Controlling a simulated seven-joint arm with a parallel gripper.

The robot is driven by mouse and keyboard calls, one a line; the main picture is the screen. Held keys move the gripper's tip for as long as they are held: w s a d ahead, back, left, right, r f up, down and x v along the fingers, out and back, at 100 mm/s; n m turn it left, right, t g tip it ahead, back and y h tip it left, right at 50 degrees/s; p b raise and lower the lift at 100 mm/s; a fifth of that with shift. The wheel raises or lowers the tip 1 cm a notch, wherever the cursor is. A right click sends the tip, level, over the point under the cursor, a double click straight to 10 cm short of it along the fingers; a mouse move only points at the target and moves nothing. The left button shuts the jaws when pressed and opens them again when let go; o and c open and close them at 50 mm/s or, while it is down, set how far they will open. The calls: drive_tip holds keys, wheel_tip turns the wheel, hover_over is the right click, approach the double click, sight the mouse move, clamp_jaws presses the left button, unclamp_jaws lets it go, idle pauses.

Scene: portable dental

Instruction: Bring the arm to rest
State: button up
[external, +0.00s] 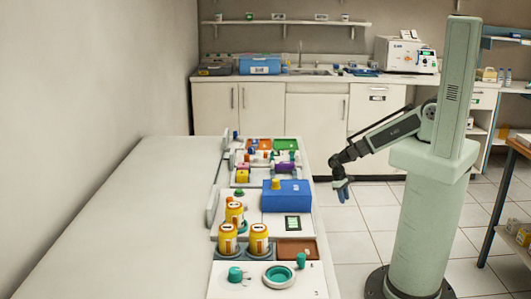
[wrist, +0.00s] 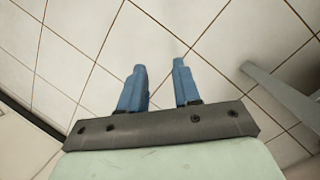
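My gripper (external: 343,194) hangs low at the end of my arm, in the gap between the bench and my pedestal. It points down at the tiled floor and is clear of the bench's right edge. In the wrist view my gripper (wrist: 159,80) shows two blue fingers set apart with only floor tiles between them. It is open and empty. It touches nothing that I can see.
White cabinets (external: 315,115) stand behind. A shelf unit (external: 515,190) is at right. Floor around my gripper is free.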

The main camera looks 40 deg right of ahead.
drive_tip(key=s+d+g, duration=0.1)
drive_tip(key=s+g, duration=0.1)
drive_tip(key=s, duration=0.8)
drive_tip(key=s+d+f+g+y, duration=0.1)
drive_tip(key=s, duration=1)
drive_tip(key=shift+d+f+g+y, duration=0.25)
drive_tip(key=shift+d+g+y, duration=0.05)
drive_tip(key=shift+g, duration=0.1)
drive_tip(key=shift+w, duration=0.1)
